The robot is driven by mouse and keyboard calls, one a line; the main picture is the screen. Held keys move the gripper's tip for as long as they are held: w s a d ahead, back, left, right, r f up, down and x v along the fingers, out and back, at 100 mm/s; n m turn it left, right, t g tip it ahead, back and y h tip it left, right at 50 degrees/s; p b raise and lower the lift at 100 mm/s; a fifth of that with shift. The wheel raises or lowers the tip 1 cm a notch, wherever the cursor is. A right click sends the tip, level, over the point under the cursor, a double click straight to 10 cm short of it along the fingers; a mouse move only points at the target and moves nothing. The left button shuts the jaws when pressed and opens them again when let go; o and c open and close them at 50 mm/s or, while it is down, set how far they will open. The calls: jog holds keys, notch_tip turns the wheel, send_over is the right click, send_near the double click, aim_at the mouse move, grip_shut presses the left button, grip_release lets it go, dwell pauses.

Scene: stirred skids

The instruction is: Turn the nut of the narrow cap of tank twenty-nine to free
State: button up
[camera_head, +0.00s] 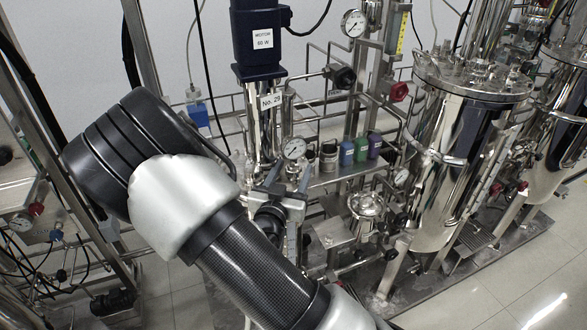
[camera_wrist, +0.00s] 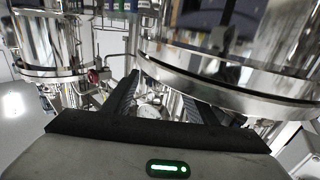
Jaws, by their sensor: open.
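The label "No. 29" (camera_head: 268,101) hangs on the steel column below the dark blue motor (camera_head: 256,40) in the head view. The tank under it is largely hidden behind my arm. My gripper (camera_head: 290,174) is beside that column, past the end of my arm. In the wrist view my gripper (camera_wrist: 157,84) is open, its two dark fingers apart, with small steel fittings (camera_wrist: 148,110) showing between and beyond them. I cannot tell the narrow cap or its nut apart from these fittings. I see nothing held.
A broad steel vessel rim (camera_wrist: 240,88) lies close to the right finger in the wrist view. A large steel tank (camera_head: 445,160) stands at the right in the head view. Small green and blue containers (camera_head: 361,148) stand on a ledge behind my gripper. Pipes and valves crowd the space.

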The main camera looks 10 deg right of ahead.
jog(key=shift+w+d, duration=0.25)
jog(key=shift+w, duration=0.3)
jog(key=c, duration=1.1)
jog(key=shift+o, duration=0.2)
